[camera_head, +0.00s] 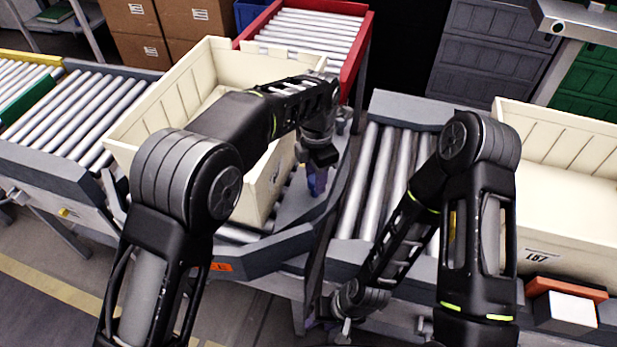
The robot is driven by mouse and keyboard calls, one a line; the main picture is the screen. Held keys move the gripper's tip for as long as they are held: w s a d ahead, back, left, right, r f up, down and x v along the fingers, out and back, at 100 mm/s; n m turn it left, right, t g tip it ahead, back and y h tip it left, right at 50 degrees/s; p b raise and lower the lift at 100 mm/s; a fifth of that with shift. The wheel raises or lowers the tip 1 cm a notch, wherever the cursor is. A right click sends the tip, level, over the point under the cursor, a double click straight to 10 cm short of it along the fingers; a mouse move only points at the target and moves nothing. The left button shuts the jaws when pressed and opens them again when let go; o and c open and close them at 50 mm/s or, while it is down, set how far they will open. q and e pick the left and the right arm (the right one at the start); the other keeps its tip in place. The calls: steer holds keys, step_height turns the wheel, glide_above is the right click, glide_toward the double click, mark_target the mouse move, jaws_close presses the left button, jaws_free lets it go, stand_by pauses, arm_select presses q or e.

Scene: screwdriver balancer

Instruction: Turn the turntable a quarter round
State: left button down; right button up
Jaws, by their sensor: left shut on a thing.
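The turntable (292,240) is a grey roller deck between the conveyors, with an orange label on its front edge. A cream crate (262,203) stands on it, set at a slant and partly hidden by my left arm. My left gripper (317,178) points down at the turntable's right side, just right of the crate. It is shut on a small blue-purple upright piece (317,185), mostly hidden by the jaws. My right gripper (340,328) hangs low in front of the conveyor edge, near the bottom of the picture. Its jaws are too unclear to read.
A roller conveyor (72,113) adjoins on the left, a red-framed one (309,32) at the back. The right conveyor (375,178) bears another cream crate (570,210). A white box (571,312) and an orange one (566,288) sit at its front. Bare rollers show between the crates.

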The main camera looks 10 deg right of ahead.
arm_select(q)
steer(key=shift+w+d, duration=0.35)
steer(key=shift+d, duration=0.1)
steer(key=c, duration=1)
jaws_free()
step_height(320, 180, up, 8)
steer(key=shift+f+b, duration=0.1)
steer(key=shift+b, duration=0.3)
